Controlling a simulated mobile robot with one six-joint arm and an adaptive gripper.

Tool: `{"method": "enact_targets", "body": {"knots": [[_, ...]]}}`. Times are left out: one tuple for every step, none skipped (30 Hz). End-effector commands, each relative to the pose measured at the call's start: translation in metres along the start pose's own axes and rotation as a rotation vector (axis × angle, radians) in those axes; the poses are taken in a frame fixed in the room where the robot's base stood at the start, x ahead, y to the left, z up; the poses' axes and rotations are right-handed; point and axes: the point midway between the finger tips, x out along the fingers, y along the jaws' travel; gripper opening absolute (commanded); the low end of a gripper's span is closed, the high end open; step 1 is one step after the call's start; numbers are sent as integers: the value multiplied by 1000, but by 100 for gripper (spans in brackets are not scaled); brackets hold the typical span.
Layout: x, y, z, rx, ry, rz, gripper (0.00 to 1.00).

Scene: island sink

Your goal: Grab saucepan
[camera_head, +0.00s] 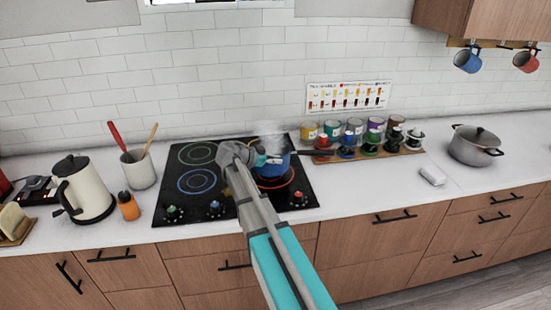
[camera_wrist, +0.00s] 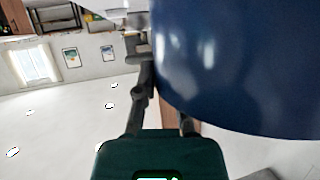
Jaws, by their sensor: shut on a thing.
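In the wrist view the saucepan's glossy blue wall (camera_wrist: 240,70) fills the upper right, close beside my gripper's fingers (camera_wrist: 143,50). Which part of the pan lies between the fingertips is hard to tell. My arm hides part of the cooktop in the head view.
The cooktop (camera_head: 170,212) has other burners and knobs along its front. To the left are a utensil crock (camera_head: 139,171), an orange bottle (camera_head: 129,206) and a cream kettle (camera_head: 86,192).

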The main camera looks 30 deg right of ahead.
Motion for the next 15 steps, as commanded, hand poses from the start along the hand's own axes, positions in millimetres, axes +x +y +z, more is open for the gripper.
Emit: {"method": "enact_targets", "body": {"knots": [[-4, 4, -7, 1, 2, -1, 0], [-6, 5, -8, 1, 2, -1, 0], [-7, 7, -11, 1, 2, -1, 0], [-9, 8, -12, 1, 2, -1, 0], [-10, 10, -14, 1, 2, -1, 0], [-12, 12, -16, 1, 2, 0, 0], [-14, 13, -18, 1, 2, 0, 0], [-15, 14, -19, 1, 2, 0, 0], [-17, 16, -21, 1, 2, 0, 0], [-18, 18, -23, 1, 2, 0, 0], [-20, 19, -25, 1, 2, 0, 0], [-22, 21, -27, 1, 2, 0, 0], [-23, 22, -28, 1, 2, 0, 0], [-24, 24, -30, 1, 2, 0, 0], [-26, 26, -32, 1, 2, 0, 0]]}}
